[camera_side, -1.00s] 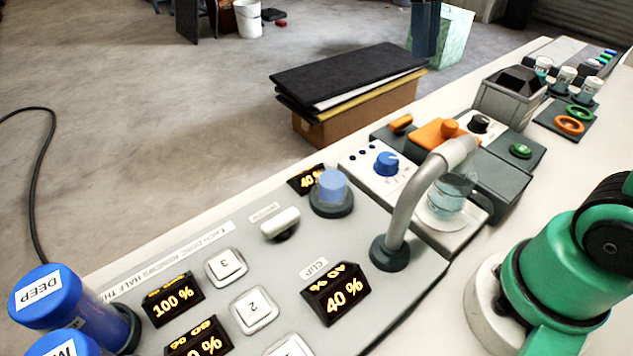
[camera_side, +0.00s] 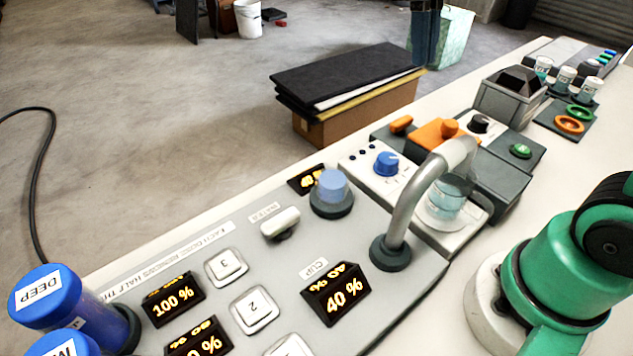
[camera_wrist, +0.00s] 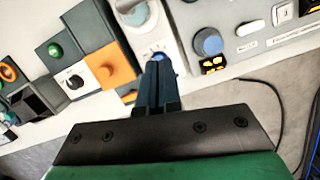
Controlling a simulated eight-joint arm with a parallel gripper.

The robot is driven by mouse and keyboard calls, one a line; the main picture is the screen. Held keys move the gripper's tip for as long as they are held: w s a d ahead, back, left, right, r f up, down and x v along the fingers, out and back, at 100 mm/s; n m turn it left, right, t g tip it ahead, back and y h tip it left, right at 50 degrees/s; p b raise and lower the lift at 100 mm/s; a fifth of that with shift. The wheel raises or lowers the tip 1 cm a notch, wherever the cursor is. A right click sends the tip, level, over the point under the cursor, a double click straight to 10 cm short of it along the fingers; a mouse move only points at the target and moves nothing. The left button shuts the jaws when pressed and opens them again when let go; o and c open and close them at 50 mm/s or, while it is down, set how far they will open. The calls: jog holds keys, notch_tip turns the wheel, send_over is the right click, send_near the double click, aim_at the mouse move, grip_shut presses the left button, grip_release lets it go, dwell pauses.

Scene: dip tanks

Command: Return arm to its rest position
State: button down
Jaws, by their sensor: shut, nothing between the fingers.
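My gripper (camera_wrist: 158,68) shows in the wrist view with its two dark fingers together and nothing between them. The fingertips overlap the blue dial (camera_wrist: 156,55) in that view, and contact cannot be told. In the side view the dark fingers (camera_side: 425,36) hang at the top edge, well clear of the bench, in front of the pale green bin. The blue dial (camera_side: 387,163) stands uncovered on its white panel there. A green arm link (camera_side: 560,265) of mine is at the right. Most of the arm is out of frame.
A grey curved spout (camera_side: 410,205) rises over a clear cup (camera_side: 446,200) holding bluish liquid. Around it stand a blue knob (camera_side: 332,187), an orange block (camera_side: 440,133) and a dark hopper (camera_side: 512,95). Blue capped cylinders (camera_side: 48,295) stand at lower left.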

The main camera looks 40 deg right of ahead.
jog(key=s+a+f, duration=0.1)
jog(key=s+f, duration=0.4)
jog(key=f, duration=0.2)
dwell(0.5)
